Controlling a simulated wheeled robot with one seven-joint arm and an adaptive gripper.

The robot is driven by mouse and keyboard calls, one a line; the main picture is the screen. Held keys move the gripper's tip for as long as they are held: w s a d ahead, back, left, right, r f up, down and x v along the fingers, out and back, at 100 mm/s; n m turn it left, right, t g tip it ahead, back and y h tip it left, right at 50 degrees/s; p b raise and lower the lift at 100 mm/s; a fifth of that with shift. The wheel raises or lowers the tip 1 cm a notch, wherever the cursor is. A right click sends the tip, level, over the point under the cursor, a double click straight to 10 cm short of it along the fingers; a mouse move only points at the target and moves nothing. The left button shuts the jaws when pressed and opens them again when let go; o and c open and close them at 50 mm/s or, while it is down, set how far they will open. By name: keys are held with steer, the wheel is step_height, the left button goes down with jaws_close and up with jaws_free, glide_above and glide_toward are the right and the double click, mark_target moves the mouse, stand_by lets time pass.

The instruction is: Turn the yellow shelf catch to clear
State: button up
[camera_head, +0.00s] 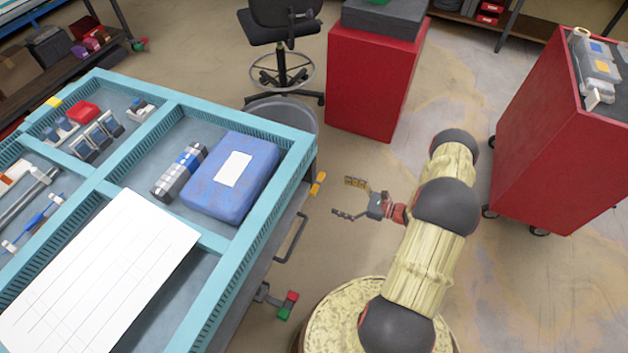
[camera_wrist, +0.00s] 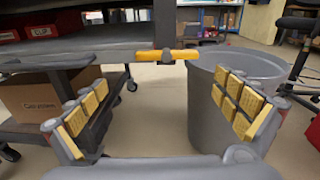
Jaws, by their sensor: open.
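The yellow shelf catch (camera_wrist: 168,55) shows in the wrist view as a short bar lying level under a dark post at the front edge of the cart's shelf. In the head view the catch (camera_head: 318,184) sticks out at the right side of the cart, near its far corner. My gripper (camera_head: 349,198) is open and empty, to the right of the catch with a gap between them. In the wrist view my gripper's (camera_wrist: 161,85) yellow-padded fingers are spread wide, with the catch beyond and above the space between them. Nothing hides the bar there.
The cart's blue tray (camera_head: 300,150) holds a blue case (camera_head: 232,178) and small parts. A dark handle (camera_head: 291,238) and a red-green fitting (camera_head: 288,305) stick out from its side. A grey bin (camera_wrist: 238,70) stands close behind my right finger. A cardboard box (camera_wrist: 45,108) sits at left.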

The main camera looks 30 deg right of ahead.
mark_target(318, 184)
steer(key=w+a+r+b, duration=0.1)
steer(key=w+a, duration=0.3)
steer(key=w, duration=0.2)
steer(key=shift+w+r+t+b, duration=0.15)
steer(key=shift+w+t+b, duration=0.2)
steer(key=shift+w+t, duration=0.05)
steer(key=shift+c, duration=0.8)
steer(key=c, duration=0.9)
steer(key=shift+c, duration=0.2)
